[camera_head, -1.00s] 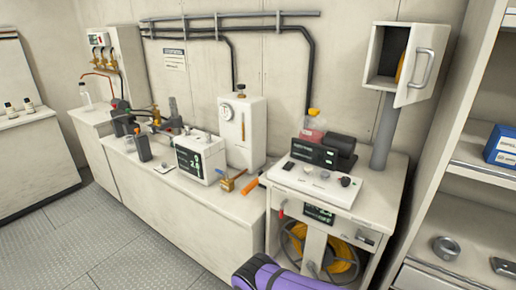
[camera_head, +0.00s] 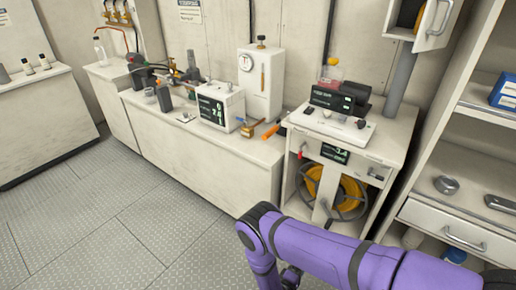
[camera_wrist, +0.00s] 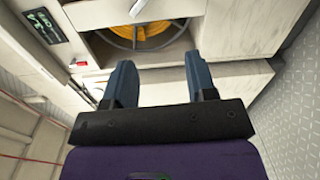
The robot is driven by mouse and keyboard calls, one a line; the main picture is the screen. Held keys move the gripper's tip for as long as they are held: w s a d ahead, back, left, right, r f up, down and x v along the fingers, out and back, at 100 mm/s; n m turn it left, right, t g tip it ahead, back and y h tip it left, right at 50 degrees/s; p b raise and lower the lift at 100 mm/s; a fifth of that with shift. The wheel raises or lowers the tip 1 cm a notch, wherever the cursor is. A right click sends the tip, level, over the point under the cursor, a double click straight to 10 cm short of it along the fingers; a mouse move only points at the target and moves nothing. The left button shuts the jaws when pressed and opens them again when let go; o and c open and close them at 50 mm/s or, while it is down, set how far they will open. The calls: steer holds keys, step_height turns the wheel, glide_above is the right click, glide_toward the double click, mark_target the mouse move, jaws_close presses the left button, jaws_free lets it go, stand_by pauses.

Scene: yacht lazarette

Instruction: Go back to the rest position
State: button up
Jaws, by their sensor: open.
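My gripper (camera_wrist: 161,85) shows in the wrist view with its two blue-grey fingers apart and nothing between them. Beyond the fingers is the front of the white cabinet with a yellow hose reel (camera_wrist: 140,32). In the head view my purple arm reaches in from the lower right and bends down at an elbow. The fingers are hidden there or too small to tell. The arm is in front of the hose-reel cabinet (camera_head: 377,165), apart from the bench tops.
A long white bench (camera_head: 215,155) carries a white box with a display (camera_head: 211,111), a tall white unit (camera_head: 260,82) and small fittings. Shelves with a blue box (camera_head: 505,92) and a drawer (camera_head: 455,228) stand at the right. The grey floor (camera_head: 110,220) at the left is clear.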

steer(key=w+a+r+m+g+y, duration=0.25)
steer(key=w+a+r, duration=0.25)
steer(key=w+r, duration=0.55)
steer(key=w+a+r+m+g+y, duration=0.1)
steer(key=w+a+r+m+y, duration=0.2)
steer(key=w+a+r, duration=0.55)
steer(key=w+d+r+m+g+y, duration=0.1)
steer(key=w+d+r+y, duration=0.15)
steer(key=r, duration=1.45)
steer(key=w+d+r+m+y, duration=0.2)
steer(key=d+r+y, duration=0.1)
steer(key=r, duration=1.3)
steer(key=s+d+r+g+y, duration=0.1)
steer(key=s+d+r, duration=0.4)
steer(key=s+r, duration=0.45)
steer(key=s+d+r+g+y, duration=0.1)
steer(key=s+d+r, duration=0.45)
steer(key=r, duration=0.65)
steer(key=s+d+r+m+h, duration=0.1)
steer(key=s+d, duration=0.2)
steer(key=s, duration=0.6)
steer(key=s+d+r+m+g, duration=0.1)
steer(key=s+d, duration=0.3)
steer(key=s, duration=0.6)
steer(key=s+d+r+m+g+h, duration=0.1)
steer(key=s+d, duration=0.3)
steer(key=s, duration=0.5)
steer(key=shift+s+r+h, duration=0.15)
steer(key=shift+r+h, duration=0.15)
steer(key=shift+r, duration=0.6)
